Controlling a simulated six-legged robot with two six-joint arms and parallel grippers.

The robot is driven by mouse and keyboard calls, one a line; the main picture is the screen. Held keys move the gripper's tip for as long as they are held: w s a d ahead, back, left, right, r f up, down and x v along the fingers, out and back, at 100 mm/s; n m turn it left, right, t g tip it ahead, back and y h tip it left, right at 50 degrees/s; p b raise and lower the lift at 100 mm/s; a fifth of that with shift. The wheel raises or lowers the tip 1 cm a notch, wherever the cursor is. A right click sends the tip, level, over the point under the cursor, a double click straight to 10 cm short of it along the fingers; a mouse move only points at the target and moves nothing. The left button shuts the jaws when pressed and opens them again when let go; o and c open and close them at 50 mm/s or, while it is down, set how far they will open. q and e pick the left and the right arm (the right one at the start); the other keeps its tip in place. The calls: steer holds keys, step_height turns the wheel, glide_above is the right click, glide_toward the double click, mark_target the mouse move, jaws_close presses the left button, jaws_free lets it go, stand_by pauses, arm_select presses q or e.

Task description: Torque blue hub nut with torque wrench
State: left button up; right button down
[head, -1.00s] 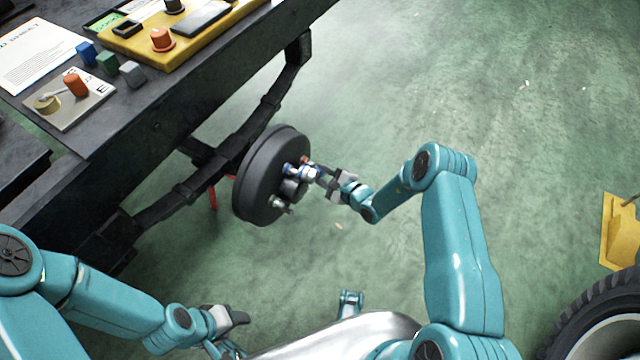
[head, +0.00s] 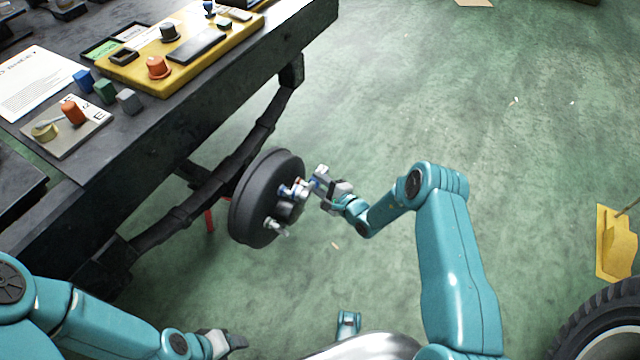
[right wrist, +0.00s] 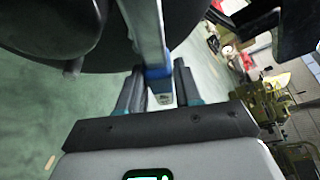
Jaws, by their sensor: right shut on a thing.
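The dark round hub (head: 250,205) hangs on the axle beam, with several studs and nuts on its face. A blue nut (head: 284,190) shows on the hub face, partly crowded by silver parts. My right gripper (head: 327,188) is just right of the hub, shut on the silver and blue torque wrench (head: 320,171). In the right wrist view the wrench's bar (right wrist: 147,35) runs between the two fingers (right wrist: 158,90) towards the hub. Whether the wrench's head is seated on the blue nut I cannot tell. My left gripper (head: 228,342) is low at the left, away from the hub; its fingers are unclear.
The dark bench or chassis (head: 165,120) fills the upper left, with a yellow control panel (head: 190,62), coloured blocks and a paper sheet (head: 38,82). A tyre (head: 590,335) and a yellow chock (head: 614,245) are at lower right.

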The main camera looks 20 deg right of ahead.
steer(key=shift+s+a+r+m+h+p, duration=0.3)
steer(key=shift+s+h+p, duration=0.4)
steer(key=shift+p, duration=0.75)
steer(key=shift+s+d+r+m+h+p, duration=0.1)
steer(key=shift+s+m+h+p, duration=0.3)
steer(key=shift+h+p, duration=0.8)
stand_by(1.2)
steer(key=shift+w+a+y, duration=0.5)
steer(key=shift+w+a, duration=0.15)
steer(key=shift+w, duration=0.1)
stand_by(1.9)
stand_by(0.3)
steer(key=shift+s+a+f+m+g+y, duration=0.15)
steer(key=shift+s+a+f+m+g, duration=0.1)
steer(key=shift+a+f+m+g, duration=0.25)
steer(key=shift+s+a+f+m+g+y, duration=0.15)
steer(key=shift+s+f+m+g, duration=0.15)
steer(key=shift+f+g, duration=0.25)
steer(key=shift+a+f, duration=0.1)
